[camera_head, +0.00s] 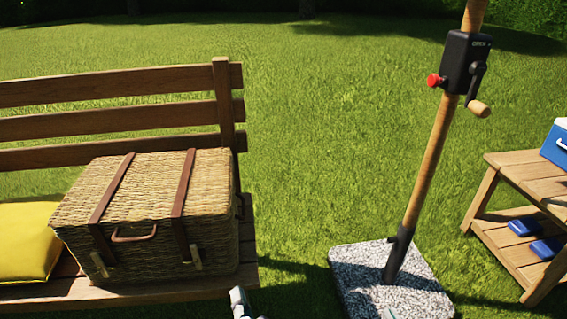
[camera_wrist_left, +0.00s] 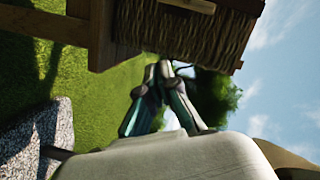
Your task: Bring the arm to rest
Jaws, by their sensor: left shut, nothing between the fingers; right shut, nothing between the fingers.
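My left gripper (camera_head: 240,303) shows at the bottom edge of the head view, in front of the bench and just right of the wicker basket's lower corner. In the left wrist view its two fingers (camera_wrist_left: 165,70) come together at the tips, shut with nothing between them. The basket and bench lie beyond the fingertips there. A small pale tip at the bottom edge, in front of the stone base, appears to be my right gripper (camera_head: 390,313); most of it is cut off.
The wicker basket (camera_head: 150,200) with brown straps stands on the wooden bench (camera_head: 110,117) beside a yellow cushion (camera_head: 27,242). An umbrella pole (camera_head: 430,160) rises from a speckled stone base (camera_head: 350,275). A wooden side table (camera_head: 510,180) holds a blue cooler (camera_head: 557,145). Open grass lies between.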

